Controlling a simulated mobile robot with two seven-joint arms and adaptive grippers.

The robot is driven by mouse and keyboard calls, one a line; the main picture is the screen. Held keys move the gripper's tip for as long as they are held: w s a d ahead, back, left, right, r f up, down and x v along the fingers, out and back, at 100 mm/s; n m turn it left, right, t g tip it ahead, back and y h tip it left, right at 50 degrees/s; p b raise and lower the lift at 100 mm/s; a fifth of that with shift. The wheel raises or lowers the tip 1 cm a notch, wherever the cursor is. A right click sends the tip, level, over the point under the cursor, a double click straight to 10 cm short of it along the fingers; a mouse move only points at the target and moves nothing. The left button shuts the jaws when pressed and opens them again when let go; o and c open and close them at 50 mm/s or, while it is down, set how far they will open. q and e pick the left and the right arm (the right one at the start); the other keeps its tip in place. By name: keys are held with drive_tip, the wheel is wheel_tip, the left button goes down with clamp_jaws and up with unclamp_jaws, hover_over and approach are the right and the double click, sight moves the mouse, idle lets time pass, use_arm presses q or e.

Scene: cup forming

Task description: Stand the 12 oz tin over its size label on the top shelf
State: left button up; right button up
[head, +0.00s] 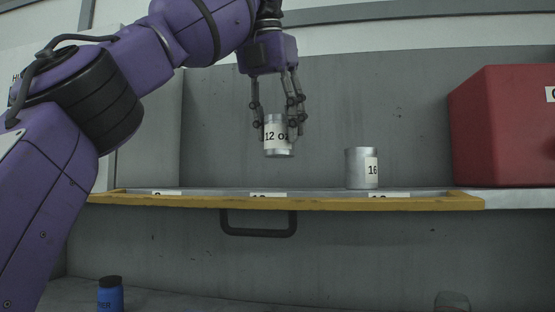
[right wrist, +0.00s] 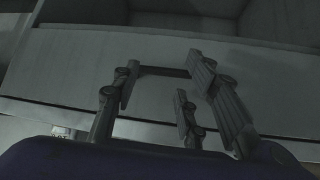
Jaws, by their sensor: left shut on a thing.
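The 12 oz tin (head: 277,148) is a small grey metal can with a white "12 oz" label. My left gripper (head: 277,122) is shut on it from above and holds it upright in the air over the top shelf (head: 220,202). The tin is above the middle size label (head: 268,194) on the shelf's yellow front edge, with a clear gap below it. That label is partly cut off and reads only as "12" or similar. In the right wrist view, my right gripper (right wrist: 170,105) has its fingers spread apart with nothing between them.
A tin marked 16 (head: 358,168) stands on the shelf near the right label (head: 389,195). Another label (head: 166,193) is at the left. A red box (head: 508,125) stands at the far right. A blue bottle (head: 110,296) and a clear vessel (head: 452,301) are below.

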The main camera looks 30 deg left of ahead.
sight(276, 157)
use_arm(q)
drive_tip(key=shift+w+a+f, duration=0.25)
drive_tip(key=shift+f, duration=0.25)
drive_tip(key=shift+w+a+f, duration=0.2)
drive_tip(key=shift+a+f, duration=0.05)
drive_tip(key=shift+f, duration=0.25)
drive_tip(key=shift+w+a+f, duration=0.2)
drive_tip(key=shift+w+f, duration=0.25)
drive_tip(key=shift+f, duration=1.55)
drive_tip(key=o, duration=1.2)
drive_tip(key=shift+o, duration=0.2)
drive_tip(key=shift+r, duration=0.1)
drive_tip(key=v, duration=0.9)
drive_tip(key=shift+s+d+r, duration=0.1)
drive_tip(key=shift+s+r, duration=0.05)
drive_tip(key=shift+r, duration=0.15)
drive_tip(key=shift+v, duration=1.15)
